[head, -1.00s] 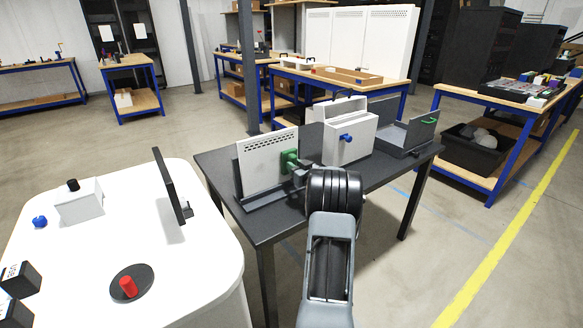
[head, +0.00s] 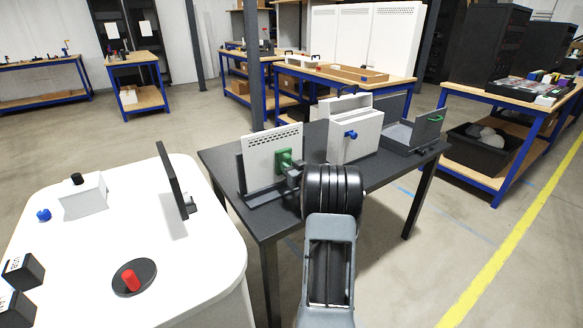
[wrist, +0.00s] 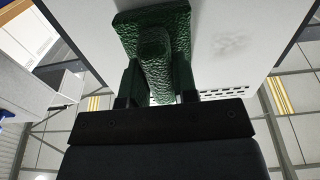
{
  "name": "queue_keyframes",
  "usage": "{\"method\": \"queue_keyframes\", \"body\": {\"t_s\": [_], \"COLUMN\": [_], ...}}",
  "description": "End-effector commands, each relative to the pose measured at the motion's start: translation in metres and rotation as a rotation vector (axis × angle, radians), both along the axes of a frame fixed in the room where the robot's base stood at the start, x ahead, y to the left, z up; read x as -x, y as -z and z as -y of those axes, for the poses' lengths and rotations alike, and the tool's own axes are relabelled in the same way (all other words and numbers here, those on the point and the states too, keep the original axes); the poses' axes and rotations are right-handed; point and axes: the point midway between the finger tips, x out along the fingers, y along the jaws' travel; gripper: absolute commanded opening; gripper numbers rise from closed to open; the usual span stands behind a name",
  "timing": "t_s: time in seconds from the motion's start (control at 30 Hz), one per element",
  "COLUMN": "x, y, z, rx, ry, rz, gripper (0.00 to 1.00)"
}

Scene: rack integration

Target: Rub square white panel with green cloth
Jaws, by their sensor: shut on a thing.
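The square white panel (head: 262,158) stands upright in a dark holder on the dark table, with a row of slots along its top. My gripper (head: 291,170) is at the panel's right side, shut on the green cloth (head: 284,160). In the wrist view the green cloth (wrist: 152,50) has a textured block-like shape with a handle between the fingers, and its flat face lies against or very near the white panel (wrist: 225,35); I cannot tell whether they touch. A faint grey smudge shows on the panel to the right of the cloth.
A white box with a blue knob (head: 350,134) stands right of the panel on the dark table (head: 290,222). Behind it is a grey open tray (head: 412,133) with a green handle. A white rounded counter (head: 100,245) with a black upright plate (head: 173,178) is at the left.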

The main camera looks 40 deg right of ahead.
Motion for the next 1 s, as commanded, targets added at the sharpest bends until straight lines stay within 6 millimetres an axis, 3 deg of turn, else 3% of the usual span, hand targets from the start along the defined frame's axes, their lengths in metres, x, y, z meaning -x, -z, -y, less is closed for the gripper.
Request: {"method": "queue_keyframes", "body": {"t_s": [0.23,1.0], "x": [-0.005,-0.010], "y": [0.001,0.000], "z": [-0.022,-0.065], "rx": [0.000,0.000], "ry": [-0.003,-0.004], "rz": [0.001,0.002], "gripper": [0.08,0.08]}}
